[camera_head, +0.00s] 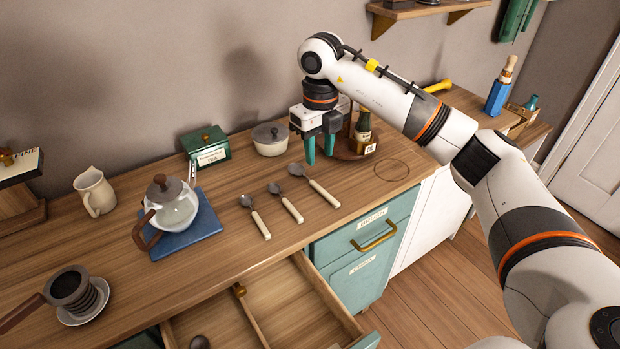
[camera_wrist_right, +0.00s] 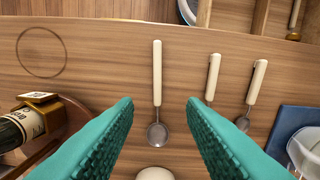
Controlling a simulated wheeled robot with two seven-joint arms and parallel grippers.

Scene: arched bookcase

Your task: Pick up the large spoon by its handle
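Three spoons with cream handles and grey metal bowls lie side by side on the wooden counter. The large spoon (camera_head: 323,191) is the rightmost in the head view, and its handle points toward the counter's front edge. In the right wrist view the large spoon (camera_wrist_right: 157,75) lies in the middle, between the lines of my two fingers. My right gripper (camera_head: 319,150) is open and empty above the counter, behind the spoons. Its teal fingers (camera_wrist_right: 160,103) spread to both sides of the spoon in the wrist view, apart from it. My left gripper is not in view.
Two smaller spoons (camera_head: 290,206) (camera_head: 259,222) lie left of it. A lidded pot (camera_head: 270,140) and a dark bottle on a wooden stand (camera_head: 363,128) are close to my right gripper. A kettle (camera_head: 172,206) stands on a blue mat. An open drawer (camera_head: 285,310) is below the front edge.

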